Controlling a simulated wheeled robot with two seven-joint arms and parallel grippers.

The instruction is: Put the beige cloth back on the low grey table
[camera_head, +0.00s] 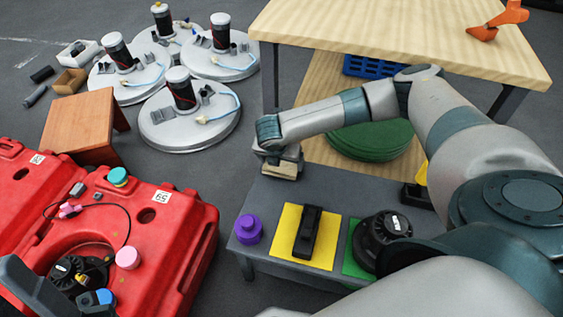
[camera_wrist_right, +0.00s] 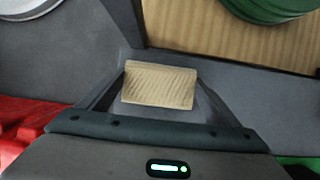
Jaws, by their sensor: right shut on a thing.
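The beige cloth (camera_wrist_right: 158,86) is a small ribbed block between the two fingers of my right gripper (camera_wrist_right: 160,92) in the wrist view. In the head view the beige cloth (camera_head: 281,169) shows under my right gripper (camera_head: 281,160), which is shut on it. The low grey table (camera_head: 300,196) stands front centre. The cloth is over its back left part; whether it touches the top I cannot tell.
On the grey table are a purple knobbed piece (camera_head: 249,229), a yellow mat (camera_head: 318,256) with a black part (camera_head: 308,232), and a black round motor (camera_head: 380,236) on a green mat. Red tanks (camera_head: 185,230) stand left. A wooden table (camera_head: 400,35) and green discs (camera_head: 370,140) lie behind.

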